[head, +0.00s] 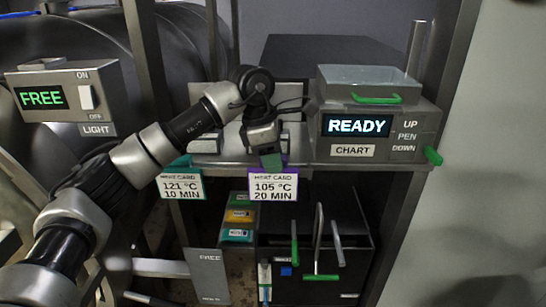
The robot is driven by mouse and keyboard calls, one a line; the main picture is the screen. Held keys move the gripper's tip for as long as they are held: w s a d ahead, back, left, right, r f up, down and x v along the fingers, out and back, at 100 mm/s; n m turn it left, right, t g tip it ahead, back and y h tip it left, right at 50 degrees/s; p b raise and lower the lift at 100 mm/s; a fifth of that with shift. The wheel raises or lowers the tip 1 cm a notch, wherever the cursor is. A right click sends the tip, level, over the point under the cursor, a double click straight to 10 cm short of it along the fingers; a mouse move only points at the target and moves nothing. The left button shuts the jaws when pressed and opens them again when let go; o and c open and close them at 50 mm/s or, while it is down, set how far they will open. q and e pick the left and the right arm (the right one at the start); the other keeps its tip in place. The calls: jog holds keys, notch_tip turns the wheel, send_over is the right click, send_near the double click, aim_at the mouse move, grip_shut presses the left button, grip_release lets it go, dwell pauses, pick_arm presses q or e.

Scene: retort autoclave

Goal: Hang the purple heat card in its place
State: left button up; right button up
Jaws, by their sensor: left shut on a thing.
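The purple heat card (273,187) reads 105 °C, 20 MIN and shows a purple edge. It is upright, face to me, just below the front edge of the steel shelf (226,161). My left gripper (270,160) is shut on its top, and the fingers hide part of that top. I cannot tell whether the card touches a hook or the shelf edge. A teal-edged heat card (181,186), reading 121 °C, 10 MIN, hangs to its left at the same edge. My right gripper is not in view.
A chart recorder (377,124) showing READY stands on the shelf at right, with a green-tipped lever (433,156). A FREE display box (65,97) with a light switch is at left. Below are coloured boxes (238,216) and a dark cabinet (345,231) with several upright handles.

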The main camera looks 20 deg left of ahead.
pick_arm(q)
jog(key=o, duration=0.7)
jog(key=b+v, duration=0.1)
jog(key=v, duration=0.9)
jog(key=shift+a+r+b, duration=0.2)
jog(key=shift+r+b, duration=0.15)
jog(key=shift+b, duration=0.05)
